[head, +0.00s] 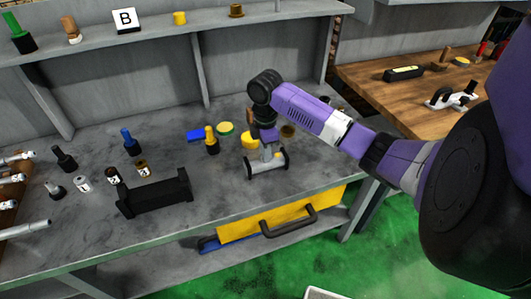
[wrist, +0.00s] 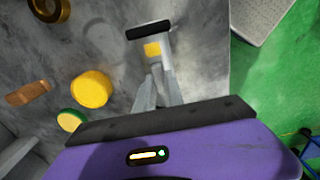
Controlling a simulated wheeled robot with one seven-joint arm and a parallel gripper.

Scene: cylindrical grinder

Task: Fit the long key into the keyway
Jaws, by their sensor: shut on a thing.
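A pale grey block-like shaft piece with black ends (head: 266,168) lies on the grey bench, near its front edge. It also shows in the wrist view, with one black end (wrist: 148,29) at the top. My gripper (head: 266,155) is right over its middle, pointing down. In the wrist view my fingers (wrist: 156,72) are close together over the grey piece. A small yellow patch (wrist: 152,49) shows just past the fingertips; I cannot tell whether it is the key or a mark. My gripper is shut on the long key, mostly hidden; I cannot tell how it sits against the keyway.
A yellow round piece (head: 250,140), a green-rimmed disc (head: 225,128) and a yellow-topped tool (head: 211,139) stand close left of my gripper. A black cradle (head: 154,193) lies farther left.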

